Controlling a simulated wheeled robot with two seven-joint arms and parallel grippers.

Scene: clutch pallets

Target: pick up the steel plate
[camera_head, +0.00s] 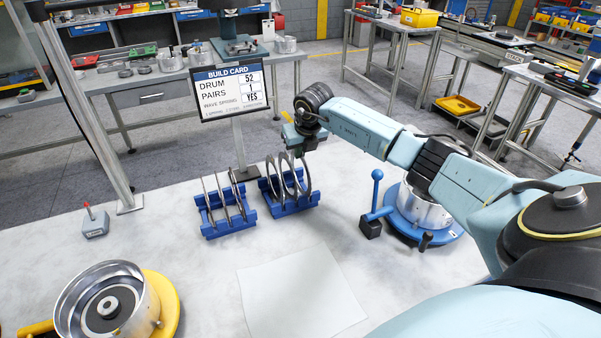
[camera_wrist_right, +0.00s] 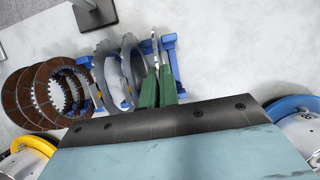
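Several grey steel plates stand upright in the right blue rack (camera_head: 293,208). They show as rings in the right wrist view, with one steel plate (camera_wrist_right: 156,50) nearly edge-on at the right end of the row. My right gripper (camera_head: 299,154) is over this rack, pointing down. Its green fingers (camera_wrist_right: 158,86) lie on either side of the edge-on plate, with very little gap. Whether they press on it is not clear. The plate is still among the others at the rack. My left gripper is not in view.
A second blue rack (camera_head: 229,227) with brown-faced plates (camera_wrist_right: 36,94) stands close on the left. A build card display (camera_head: 231,91) stands behind. A blue fixture (camera_head: 428,230) with a drum is at right, a yellow-based drum (camera_head: 165,299) at front left. A white sheet (camera_head: 300,292) lies clear in front.

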